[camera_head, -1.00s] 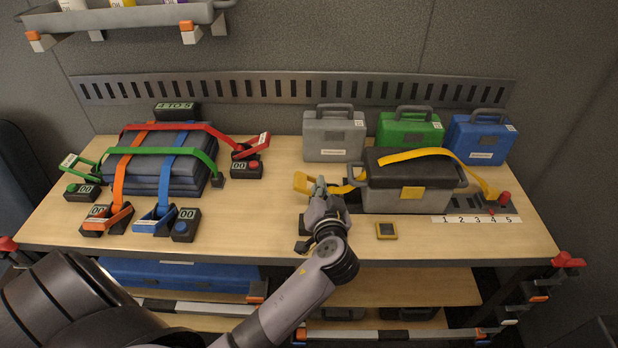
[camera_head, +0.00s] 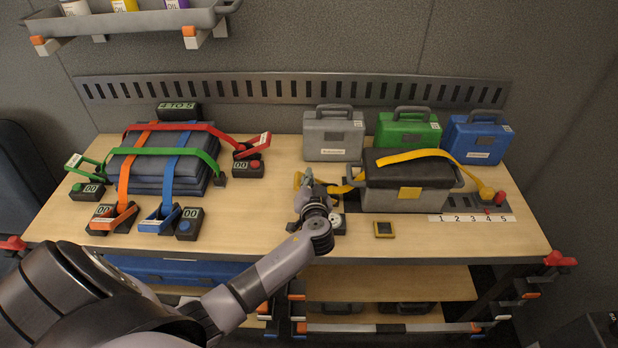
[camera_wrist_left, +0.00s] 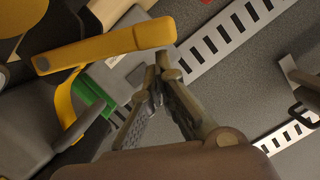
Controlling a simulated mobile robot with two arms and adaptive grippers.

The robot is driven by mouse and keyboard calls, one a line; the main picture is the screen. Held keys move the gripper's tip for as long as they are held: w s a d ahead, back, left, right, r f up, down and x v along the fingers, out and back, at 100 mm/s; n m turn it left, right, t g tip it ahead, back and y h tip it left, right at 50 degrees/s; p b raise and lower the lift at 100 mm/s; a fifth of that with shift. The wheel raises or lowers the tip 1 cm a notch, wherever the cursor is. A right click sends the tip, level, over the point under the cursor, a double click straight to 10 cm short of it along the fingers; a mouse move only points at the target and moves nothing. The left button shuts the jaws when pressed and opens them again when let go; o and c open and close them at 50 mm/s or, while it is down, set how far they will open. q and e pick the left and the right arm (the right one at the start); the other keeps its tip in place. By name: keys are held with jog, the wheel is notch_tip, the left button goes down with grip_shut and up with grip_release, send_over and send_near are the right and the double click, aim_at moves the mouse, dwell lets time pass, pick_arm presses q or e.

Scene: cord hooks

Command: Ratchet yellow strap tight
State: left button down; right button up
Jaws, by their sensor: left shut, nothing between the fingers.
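The yellow strap (camera_head: 413,155) lies over the black lid of a grey toolbox (camera_head: 385,200). Its right end meets an anchor (camera_head: 487,192) with a red knob, behind a strip numbered 1 to 5. Its left end runs to the yellow ratchet handle (camera_head: 298,179), mostly hidden behind my left gripper (camera_head: 307,178). In the left wrist view the yellow handle (camera_wrist_left: 105,48) is a broad bar, with the strap (camera_wrist_left: 68,100) below it. My left gripper (camera_wrist_left: 160,66) is shut and empty beside the handle's end; I cannot tell whether they touch. My right gripper is not in view.
Grey (camera_head: 333,140), green (camera_head: 408,134) and blue (camera_head: 477,140) cases stand behind the toolbox. A strapped stack (camera_head: 150,185) with red, green, orange and blue ratchets is at left. A small yellow-framed block (camera_head: 384,229) lies in front. The table's front middle is mostly clear.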

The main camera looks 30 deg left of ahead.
aim_at(298, 188)
pick_arm(q)
jog(key=f+n+b, duration=0.1)
jog(key=b, duration=0.1)
jog(key=s+a+f+n+h+b, duration=0.1)
jog(key=b, duration=0.2)
jog(key=a+f+n+b, duration=0.1)
jog(key=b, duration=0.2)
jog(key=shift+s+a+f+n+t, duration=0.1)
jog(key=shift+s+f+n+t, duration=0.2)
jog(key=shift+f, duration=0.1)
jog(key=shift+a+f+n+h+b, duration=0.2)
jog(key=shift+n+h+b, duration=0.1)
jog(key=shift+n, duration=0.1)
jog(key=shift+r, duration=0.1)
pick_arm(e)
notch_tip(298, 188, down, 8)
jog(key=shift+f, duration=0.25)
